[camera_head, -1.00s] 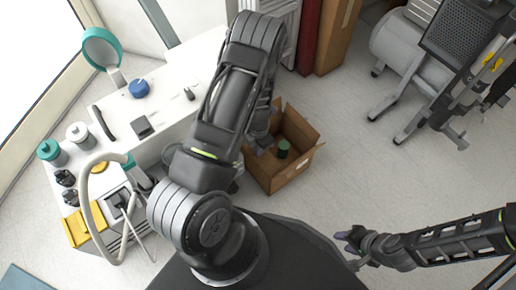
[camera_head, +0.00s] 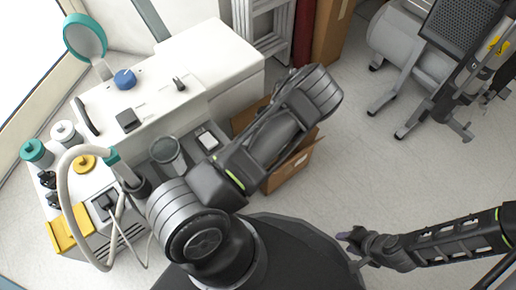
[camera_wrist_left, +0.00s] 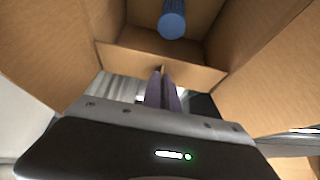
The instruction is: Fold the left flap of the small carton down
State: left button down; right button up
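The small brown carton (camera_head: 287,175) stands open on the floor, largely hidden behind my left arm in the head view. The left wrist view looks into it, with tall cardboard panels at both sides and a short flap (camera_wrist_left: 150,63) across the middle. A blue cylinder (camera_wrist_left: 172,22) is inside. My left gripper (camera_wrist_left: 162,80) has its fingers close together, tips overlapping that flap in the picture; I cannot tell whether they touch it. It is hidden in the head view. My right gripper (camera_head: 350,240) is at lower right, away from the carton; its finger gap is unclear.
A white cabinet (camera_head: 215,60) with jars, a blue knob and a hose stands on the left, close to the carton. Tall cardboard (camera_head: 332,35) stands behind. Grey machinery (camera_head: 400,45) is at upper right. The floor (camera_head: 375,165) right of the carton is clear.

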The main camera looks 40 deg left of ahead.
pick_arm(q)
jog(key=shift+w+d+f+b, duration=0.1)
jog(key=shift+w+f+b, duration=0.1)
jog(key=shift+b, duration=0.15)
pick_arm(e)
jog(key=shift+w+f, duration=0.15)
jog(key=shift+f, duration=0.65)
pick_arm(q)
jog(key=c, duration=1.6)
grip_release()
jog(key=shift+g, duration=0.3)
jog(key=shift+c, duration=0.2)
jog(key=shift+r, duration=0.1)
